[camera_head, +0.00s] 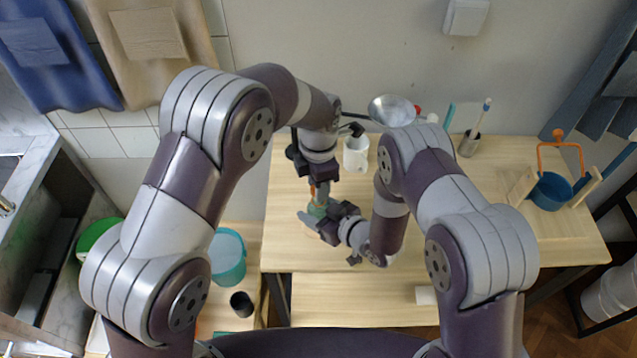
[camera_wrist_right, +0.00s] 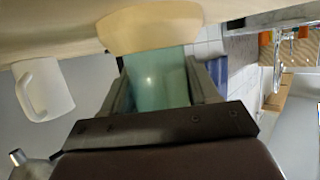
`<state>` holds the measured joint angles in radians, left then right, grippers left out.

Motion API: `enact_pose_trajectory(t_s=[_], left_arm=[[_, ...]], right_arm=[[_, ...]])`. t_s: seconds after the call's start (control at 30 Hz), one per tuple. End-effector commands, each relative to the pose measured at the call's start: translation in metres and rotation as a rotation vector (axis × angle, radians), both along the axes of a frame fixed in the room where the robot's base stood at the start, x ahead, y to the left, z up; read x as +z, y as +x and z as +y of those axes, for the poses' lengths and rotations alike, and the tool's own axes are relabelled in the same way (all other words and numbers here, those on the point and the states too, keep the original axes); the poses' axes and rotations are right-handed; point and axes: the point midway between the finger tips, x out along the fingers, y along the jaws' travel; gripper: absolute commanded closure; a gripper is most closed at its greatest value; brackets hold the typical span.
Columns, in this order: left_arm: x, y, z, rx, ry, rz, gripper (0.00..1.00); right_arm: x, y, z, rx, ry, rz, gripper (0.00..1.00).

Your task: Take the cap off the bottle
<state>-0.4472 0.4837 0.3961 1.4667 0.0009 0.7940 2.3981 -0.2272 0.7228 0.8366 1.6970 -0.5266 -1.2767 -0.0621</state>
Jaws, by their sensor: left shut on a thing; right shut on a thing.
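The green bottle (camera_head: 318,208) stands near the left part of the wooden table, mostly hidden by my grippers. In the right wrist view its translucent green body (camera_wrist_right: 160,80) shows between the fingers, with a pale cream round piece (camera_wrist_right: 150,27) at its table end. My right gripper (camera_head: 315,218) is shut on the bottle's body from the side. My left gripper (camera_head: 316,190) points down over the bottle and is shut on the small orange-brown cap (camera_head: 312,190) at its top. The cap is largely covered by the fingers. Whether it is apart from the bottle's neck I cannot tell.
A white mug (camera_head: 356,153) stands just behind the grippers. A blue pot (camera_head: 551,191) sits at the right. A teal bucket (camera_head: 228,258) stands lower left. The table's right-middle is clear.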

Motion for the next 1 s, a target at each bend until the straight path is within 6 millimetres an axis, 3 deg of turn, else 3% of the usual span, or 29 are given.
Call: enact_pose_trajectory(t_s=[0.13, 0.4, 0.6, 0.63, 0.7, 0.73, 1.0], left_arm=[[0.003, 0.000, 0.000, 0.000, -0.001, -0.001, 1.00], [0.039, 0.000, 0.000, 0.000, -0.001, -0.001, 1.00], [0.040, 0.000, 0.000, 0.000, 0.000, 0.000, 1.00], [0.040, 0.000, 0.000, 0.000, 0.000, 0.000, 1.00], [0.040, 0.000, 0.000, 0.000, 0.000, 0.000, 1.00], [0.040, 0.000, 0.000, 0.000, 0.000, 0.000, 1.00], [0.040, 0.000, 0.000, 0.000, 0.000, 0.000, 1.00]], right_arm=[[0.000, 0.000, 0.000, 0.000, 0.001, -0.001, 1.00], [0.000, 0.000, 0.000, 0.000, 0.001, -0.001, 1.00], [0.000, 0.000, 0.000, 0.000, 0.001, -0.001, 1.00], [0.000, 0.000, 0.000, 0.000, 0.001, -0.001, 0.37], [0.000, 0.000, 0.000, 0.000, 0.001, -0.001, 0.15], [0.000, 0.000, 0.000, 0.000, 0.001, -0.001, 0.11], [0.000, 0.000, 0.000, 0.000, 0.000, 0.000, 0.11]])
